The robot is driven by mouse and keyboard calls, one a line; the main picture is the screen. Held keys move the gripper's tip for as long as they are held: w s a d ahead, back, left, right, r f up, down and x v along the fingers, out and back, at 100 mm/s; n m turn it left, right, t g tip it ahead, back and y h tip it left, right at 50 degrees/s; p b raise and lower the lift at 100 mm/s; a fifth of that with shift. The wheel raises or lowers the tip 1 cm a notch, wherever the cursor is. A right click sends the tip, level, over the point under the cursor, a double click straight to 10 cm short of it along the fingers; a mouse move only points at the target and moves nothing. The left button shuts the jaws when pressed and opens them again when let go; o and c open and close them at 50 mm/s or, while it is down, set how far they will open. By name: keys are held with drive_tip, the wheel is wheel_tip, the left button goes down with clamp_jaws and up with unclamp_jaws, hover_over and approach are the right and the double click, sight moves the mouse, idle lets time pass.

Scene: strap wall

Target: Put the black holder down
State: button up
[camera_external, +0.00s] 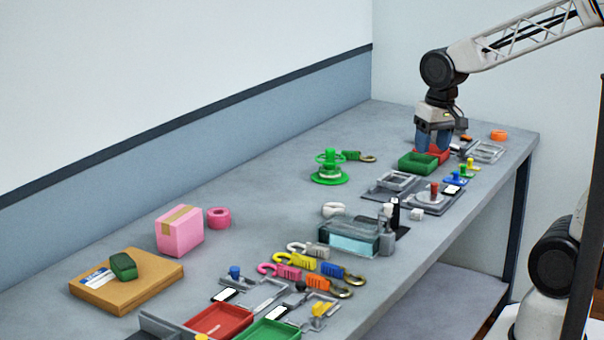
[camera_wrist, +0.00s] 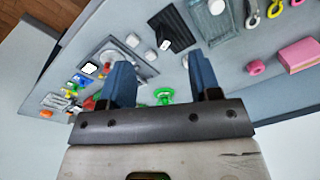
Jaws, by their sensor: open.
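My gripper (camera_external: 433,141) is at the far end of the table, low over a red tray (camera_external: 436,153) and just behind a green tray (camera_external: 417,164). In the wrist view my gripper (camera_wrist: 161,76) shows two blue fingers spread apart with nothing held between them. A black upright item (camera_external: 395,214), which looks like the black holder, stands on the table near the glass box, apart from my gripper. In the wrist view a black piece (camera_wrist: 174,28) at the top centre appears to be this same item or its dark base. I cannot tell its exact shape.
A glass box (camera_external: 350,236), several coloured clips (camera_external: 290,272) and a pink box (camera_external: 180,231) lie nearer the camera. A green spool (camera_external: 329,169) stands left of my gripper. Grey fixtures (camera_external: 437,198) line the right edge. The table's middle left is clear.

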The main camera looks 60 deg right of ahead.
drive_tip(key=s+a+r+n+t, duration=0.1)
drive_tip(key=s+a+r+n, duration=0.1)
drive_tip(key=s+n, duration=0.3)
drive_tip(key=s, duration=0.2)
drive_tip(key=shift+s+r+h, duration=0.25)
drive_tip(key=shift+s+h, duration=0.05)
idle(1.0)
